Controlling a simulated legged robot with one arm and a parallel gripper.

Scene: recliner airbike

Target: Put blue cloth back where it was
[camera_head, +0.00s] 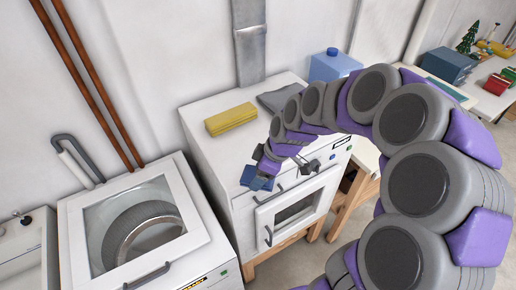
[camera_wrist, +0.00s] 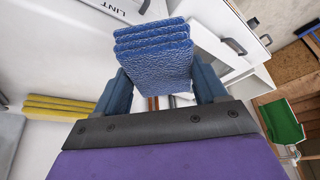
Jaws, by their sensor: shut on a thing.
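The folded blue cloth (camera_wrist: 153,50) is held between the two blue fingers of my gripper (camera_wrist: 163,84) in the wrist view. In the head view, the blue cloth (camera_head: 256,179) hangs at the end of my arm, by the front left part of the white unit with a windowed door (camera_head: 245,205). My gripper (camera_head: 268,167) is shut on it there. I cannot tell whether the cloth touches the unit. A folded yellow cloth (camera_head: 230,119) and a grey cloth (camera_head: 277,97) lie on the unit's top. The yellow cloth also shows in the wrist view (camera_wrist: 55,108).
A white washer with a glass lid (camera_head: 143,222) stands at the left. A blue container (camera_head: 333,66) stands at the unit's back right, with a metal duct (camera_head: 249,45) behind. A green scoop (camera_wrist: 283,121) shows in the wrist view. The unit's top has bare room left of my arm.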

